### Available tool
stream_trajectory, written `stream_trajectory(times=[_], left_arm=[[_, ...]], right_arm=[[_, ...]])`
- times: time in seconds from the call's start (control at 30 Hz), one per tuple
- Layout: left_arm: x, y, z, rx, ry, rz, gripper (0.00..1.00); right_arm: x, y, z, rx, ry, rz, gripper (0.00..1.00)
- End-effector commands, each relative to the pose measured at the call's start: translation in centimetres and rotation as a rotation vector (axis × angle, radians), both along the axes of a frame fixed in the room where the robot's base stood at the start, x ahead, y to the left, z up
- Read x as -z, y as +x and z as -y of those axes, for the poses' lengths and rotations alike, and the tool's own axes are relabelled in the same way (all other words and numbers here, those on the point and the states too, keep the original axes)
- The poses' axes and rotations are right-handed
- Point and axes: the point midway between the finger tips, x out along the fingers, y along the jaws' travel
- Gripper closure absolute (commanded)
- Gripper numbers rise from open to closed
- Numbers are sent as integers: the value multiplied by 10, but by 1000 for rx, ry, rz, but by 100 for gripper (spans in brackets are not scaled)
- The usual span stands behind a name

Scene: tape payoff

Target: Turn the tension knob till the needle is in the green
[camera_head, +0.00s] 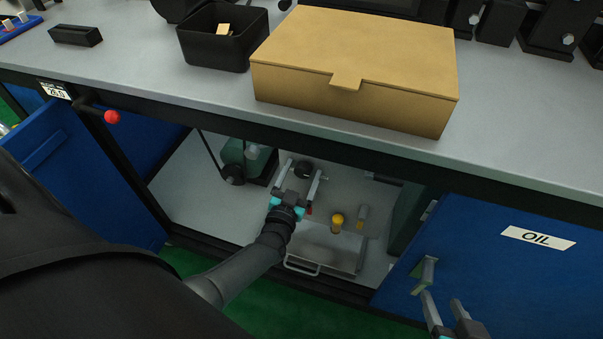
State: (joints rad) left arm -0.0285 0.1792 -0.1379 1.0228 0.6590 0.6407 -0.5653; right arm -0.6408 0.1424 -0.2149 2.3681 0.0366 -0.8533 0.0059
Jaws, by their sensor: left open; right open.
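My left gripper (300,178) reaches into the open cabinet under the bench. Its two fingers are apart, with a small dark round part (303,169) showing between their tips. I cannot tell whether this part is the tension knob, or whether the fingers touch it. My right gripper (444,305) is open at the lower right, in front of the blue door marked OIL (537,238), close to that door's handle (424,274). I cannot make out a gauge with a needle or a green zone in this view.
A yellow-capped jar (337,221) and a metal tray (318,259) are in the cabinet, near my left gripper. A green machine (240,157) stands at its back left. Above, the bench holds a cardboard box (355,65) and a black bin (222,48). A red ball-ended lever (112,117) juts out.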

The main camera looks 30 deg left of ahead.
Motion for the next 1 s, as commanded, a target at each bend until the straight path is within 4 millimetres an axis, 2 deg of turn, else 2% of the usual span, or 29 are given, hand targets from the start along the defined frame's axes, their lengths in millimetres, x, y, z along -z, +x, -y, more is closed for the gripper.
stream_trajectory(times=[0.13, 0.87, 1.0], left_arm=[[0, 0, 0, 0, 0, 0, 17], [0, 0, 0, 0, 0, 0, 99], [0, 0, 0, 0, -4, 1, 100]], right_arm=[[0, 0, 0, 0, 0, -1, 50], [0, -1, 0, 0, -1, -3, 50], [0, 0, 0, 0, -1, -3, 50]])
